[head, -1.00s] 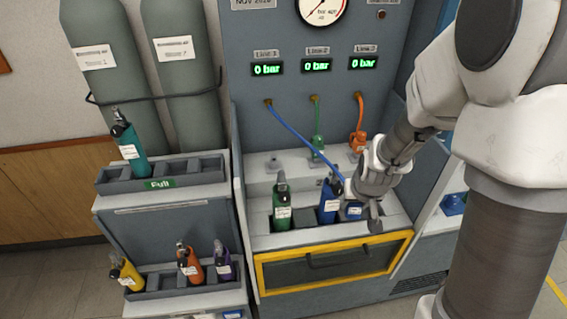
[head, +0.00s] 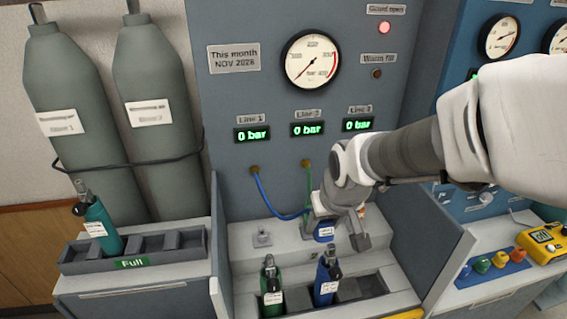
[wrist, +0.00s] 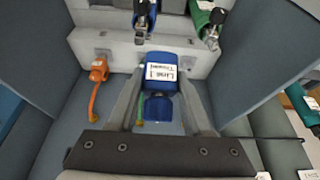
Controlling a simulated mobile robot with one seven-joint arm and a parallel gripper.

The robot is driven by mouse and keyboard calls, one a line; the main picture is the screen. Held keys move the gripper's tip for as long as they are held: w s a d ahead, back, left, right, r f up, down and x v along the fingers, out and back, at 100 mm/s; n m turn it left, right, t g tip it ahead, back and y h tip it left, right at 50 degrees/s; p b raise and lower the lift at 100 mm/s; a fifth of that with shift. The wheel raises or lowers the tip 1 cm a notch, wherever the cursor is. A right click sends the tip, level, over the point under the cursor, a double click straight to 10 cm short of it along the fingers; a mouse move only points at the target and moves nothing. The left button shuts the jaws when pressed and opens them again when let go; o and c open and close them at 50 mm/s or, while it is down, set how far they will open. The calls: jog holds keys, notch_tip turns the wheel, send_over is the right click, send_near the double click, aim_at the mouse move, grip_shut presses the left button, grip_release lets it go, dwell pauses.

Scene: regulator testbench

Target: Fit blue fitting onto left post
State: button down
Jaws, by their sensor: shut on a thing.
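The blue fitting (head: 325,230) has a white label and hangs on a blue hose (head: 272,208) from the panel under Line 1. In the wrist view the blue fitting (wrist: 160,72) sits between my fingers, its label reading Line 1. My gripper (head: 341,233) is shut on it and holds it over the bench ledge, right of the left post (head: 262,238). The left post is a small bare stub on a square base, apart from the fitting.
A green cylinder (head: 271,287) and a blue cylinder (head: 326,279) stand in the rack in front of the ledge. A green hose (head: 307,185) runs down behind my gripper. The orange fitting (wrist: 98,72) stands on the ledge. Side walls (head: 435,240) flank the bench.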

jog(key=shift+r, duration=0.1)
jog(key=p, duration=0.1)
send_over(268, 256)
notch_tip(268, 256, down, 7)
jog(key=shift+d+r, duration=0.1)
jog(key=shift+f, duration=1.95)
jog(key=shift+c, duration=1.6)
grip_release()
